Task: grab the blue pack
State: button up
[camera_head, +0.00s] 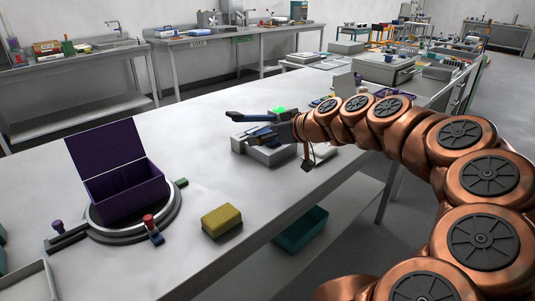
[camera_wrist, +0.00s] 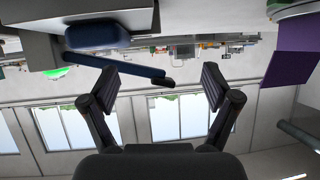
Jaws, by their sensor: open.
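In the wrist view, which is upside down, a rounded blue pack (camera_wrist: 97,36) sits against a grey block, left of my gripper (camera_wrist: 158,73). My gripper's two dark fingers stand wide apart with nothing between them. A long blue bar with a black end lies beside the pack and reaches across behind the left finger. In the head view, my gripper (camera_head: 246,126) is over the bench by a low grey device (camera_head: 268,153). Blue shows just above that device, partly hidden by the fingers; I cannot tell pack from finger there.
An open purple box (camera_head: 128,190) stands on a round black fixture at the bench's left. A yellow block (camera_head: 221,220) lies near the front edge. A bright green spot (camera_head: 280,110) shows behind my gripper.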

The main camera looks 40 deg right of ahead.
jog(key=shift+m+t+h, duration=0.3)
jog(key=shift+m+h, duration=0.1)
jog(key=shift+h, duration=0.3)
jog(key=d, duration=0.1)
jog(key=s+d+f, duration=0.1)
jog(key=d, duration=0.3)
jog(key=shift+s+d+f+b, duration=0.15)
jog(key=shift+s+f+b, duration=0.1)
jog(key=shift+s+b, duration=0.15)
jog(key=shift+w+d+f, duration=0.1)
jog(key=shift+w+d, duration=0.05)
jog(key=shift+d, duration=0.15)
jog(key=shift+r+p+x, duration=0.2)
jog(key=shift+x, duration=1.6)
jog(key=shift+r+p+x, duration=0.15)
jog(key=shift+p+x, duration=0.05)
jog(key=shift+x, duration=1.65)
jog(key=shift+w+d, duration=0.15)
jog(key=shift+c, duration=0.2)
jog(key=c, duration=1.4)
jog(key=shift+o, duration=0.2)
jog(key=shift+r, duration=0.15)
